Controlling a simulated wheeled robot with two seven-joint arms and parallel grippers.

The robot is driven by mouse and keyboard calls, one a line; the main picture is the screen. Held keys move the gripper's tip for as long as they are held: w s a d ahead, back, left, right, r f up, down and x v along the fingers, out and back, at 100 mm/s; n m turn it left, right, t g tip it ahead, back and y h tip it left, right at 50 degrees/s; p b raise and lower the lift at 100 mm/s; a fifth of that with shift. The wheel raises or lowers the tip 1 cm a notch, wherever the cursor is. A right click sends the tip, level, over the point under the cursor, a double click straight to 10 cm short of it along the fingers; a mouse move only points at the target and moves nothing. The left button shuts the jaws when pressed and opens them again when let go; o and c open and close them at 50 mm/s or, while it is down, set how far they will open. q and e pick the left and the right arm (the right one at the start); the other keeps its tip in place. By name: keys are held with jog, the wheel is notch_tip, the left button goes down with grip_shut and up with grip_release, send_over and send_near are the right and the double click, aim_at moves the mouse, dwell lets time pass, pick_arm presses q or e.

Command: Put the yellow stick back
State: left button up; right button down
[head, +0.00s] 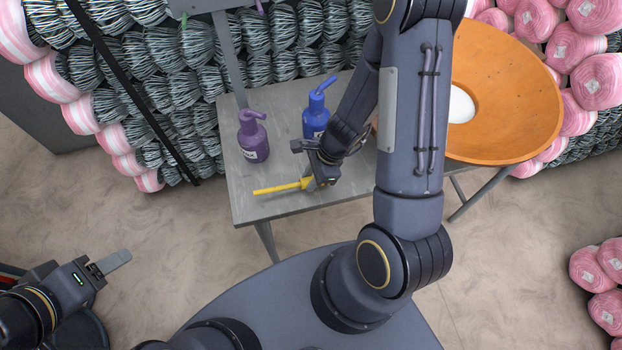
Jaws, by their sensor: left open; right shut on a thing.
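The yellow stick (277,189) is in my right gripper (311,182), which is shut on its right end. The stick points left over the front part of the grey table (262,207). I cannot tell whether it touches the tabletop. My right arm hides part of the table behind it. My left gripper (112,262) is at the lower left, away from the table. It is open, and nothing shows in it.
A purple pump bottle (253,140) and a blue pump bottle (315,118) stand on the table behind the stick. A large orange bowl (505,95) is at the right. Stacked yarn bundles (190,55) line the back.

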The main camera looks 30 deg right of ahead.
jog(key=shift+f, duration=0.35)
jog(key=c, duration=1.2)
grip_release()
jog(key=shift+o, duration=0.2)
